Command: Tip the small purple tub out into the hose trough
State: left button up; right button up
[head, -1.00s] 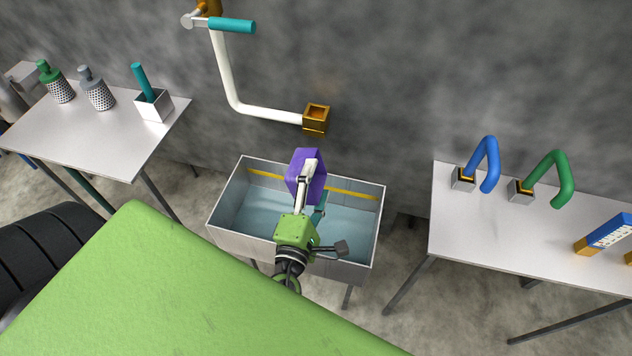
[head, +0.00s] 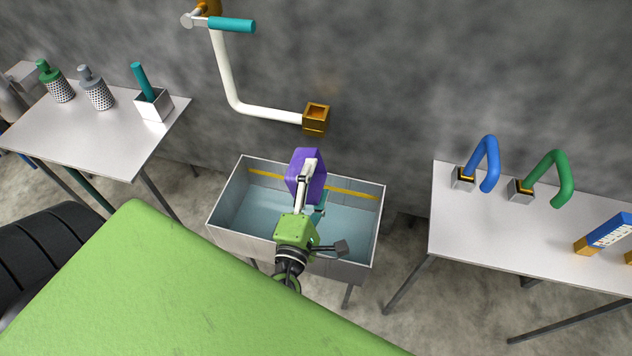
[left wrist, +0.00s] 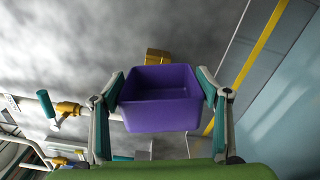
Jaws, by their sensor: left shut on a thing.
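The small purple tub (head: 304,178) is over the hose trough (head: 223,208), towards its back wall. My left gripper (head: 311,186) is shut on it, with one finger on each side in the left wrist view. There the tub (left wrist: 160,113) shows its rim and dark inside towards the top of the picture, while the trough lies to the right, so the tub looks turned onto its side. I cannot make out any contents or anything falling. The trough is a grey metal basin with pale blue water and a yellow line inside. My right gripper is not in view.
A white pipe (head: 228,75) with a teal handle and a brass end block (head: 316,118) runs along the wall behind the trough. A table (head: 75,135) stands left with canisters; another (head: 480,235) stands right with blue and green bent handles.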

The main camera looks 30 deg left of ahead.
aim_at(292, 169)
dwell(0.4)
pick_arm(q)
jog(key=n, duration=0.1)
jog(key=r+n, duration=0.1)
jog(key=n, duration=0.1)
jog(key=shift+s+a+r+n, duration=0.1)
jog(key=shift+a+r+n, duration=0.15)
jog(key=shift+a+n, duration=0.1)
jog(key=shift+a+n+b, duration=0.1)
jog(key=shift+n+b, duration=0.15)
jog(key=shift+b, duration=0.3)
jog(key=n+b, duration=0.1)
jog(key=n, duration=0.1)
jog(key=a+r+n+b, duration=0.1)
jog(key=n, duration=0.1)
jog(key=a+r+n+b, duration=0.1)
jog(key=n, duration=0.1)
jog(key=shift+s+a, duration=0.1)
jog(key=shift+s, duration=0.2)
jog(key=n, duration=0.1)
jog(key=a+n, duration=0.1)
jog(key=n, duration=0.1)
jog(key=a+n, duration=0.1)
jog(key=shift+s+r+n+b, duration=0.25)
jog(key=shift+r+n+b, duration=0.05)
jog(key=shift+n, duration=0.1)
